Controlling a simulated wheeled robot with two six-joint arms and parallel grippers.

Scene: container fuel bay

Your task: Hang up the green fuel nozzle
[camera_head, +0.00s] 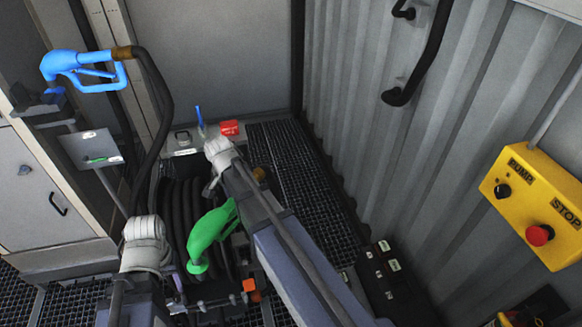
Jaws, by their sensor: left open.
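The green fuel nozzle (205,240) is low at the middle left, in front of the black hose reel (175,205), with its narrow end downward. My right arm's long link hides part of its handle. My left gripper (178,274) is small and dark just left of the nozzle's lower end. It is open, and I cannot tell whether it touches the nozzle. My right gripper's jaws do not show. A grey plate with a green mark (91,149) stands on a post at the left, with no nozzle on it.
A blue nozzle (75,68) with a black hose hangs at upper left, above the plate. A yellow pump box (535,205) with a red stop button is on the corrugated right wall. A grey cabinet (35,195) stands left.

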